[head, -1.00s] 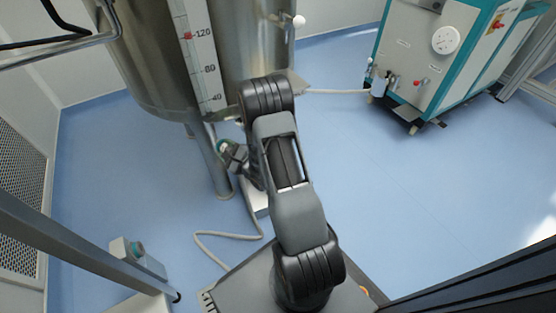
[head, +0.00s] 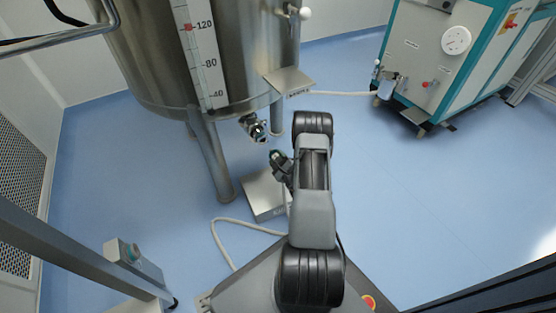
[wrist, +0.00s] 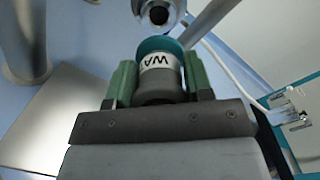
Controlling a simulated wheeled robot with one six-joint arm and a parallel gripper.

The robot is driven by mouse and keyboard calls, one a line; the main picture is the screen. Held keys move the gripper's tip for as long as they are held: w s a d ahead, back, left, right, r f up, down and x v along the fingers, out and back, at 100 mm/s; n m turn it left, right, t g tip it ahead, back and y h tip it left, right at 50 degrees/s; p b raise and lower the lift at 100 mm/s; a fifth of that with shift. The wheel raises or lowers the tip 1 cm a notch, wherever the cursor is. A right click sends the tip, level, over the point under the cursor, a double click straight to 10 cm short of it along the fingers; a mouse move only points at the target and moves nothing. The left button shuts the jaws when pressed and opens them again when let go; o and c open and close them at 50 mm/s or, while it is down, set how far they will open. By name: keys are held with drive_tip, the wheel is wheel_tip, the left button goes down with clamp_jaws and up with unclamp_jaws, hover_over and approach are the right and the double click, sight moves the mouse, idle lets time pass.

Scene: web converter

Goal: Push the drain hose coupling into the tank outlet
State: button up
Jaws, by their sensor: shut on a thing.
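My gripper (head: 279,158) is shut on the drain hose coupling. In the wrist view the coupling (wrist: 158,62) has a teal rim, a white band with dark letters and a dark body, held between two green finger pads of my gripper (wrist: 160,82). The tank outlet (head: 255,128) is a metal fitting under the steel tank (head: 150,70). The outlet also shows in the wrist view (wrist: 158,12), its round dark mouth just beyond the coupling. The two are apart, with a gap between them. The hose behind the coupling is hidden.
A metal box (head: 262,195) with a grey cable (head: 218,232) stands on the floor below my gripper. A tank leg (head: 214,165) is left of the outlet. A small plate (head: 288,80) juts from the tank.

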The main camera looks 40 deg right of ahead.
sight(271, 151)
drive_tip(key=shift+w+d+b, duration=0.15)
drive_tip(key=shift+w+b, duration=0.3)
drive_tip(key=shift+w, duration=0.9)
drive_tip(key=shift+w+d+b, duration=0.15)
drive_tip(key=shift+w+b, duration=0.25)
drive_tip(key=shift+w, duration=0.95)
drive_tip(key=shift+w+d, duration=0.2)
drive_tip(key=shift+w, duration=1.5)
idle(0.5)
drive_tip(key=shift+w+r, duration=0.1)
drive_tip(key=shift+w, duration=0.2)
idle(0.4)
drive_tip(key=o, duration=1.2)
drive_tip(key=s+p, duration=0.1)
drive_tip(key=s, duration=0.3)
drive_tip(key=s+a+p, duration=0.1)
drive_tip(key=s+p, duration=0.1)
drive_tip(key=s, duration=0.3)
drive_tip(key=s+p, duration=0.2)
drive_tip(key=s, duration=0.2)
drive_tip(key=shift+s+a, duration=0.35)
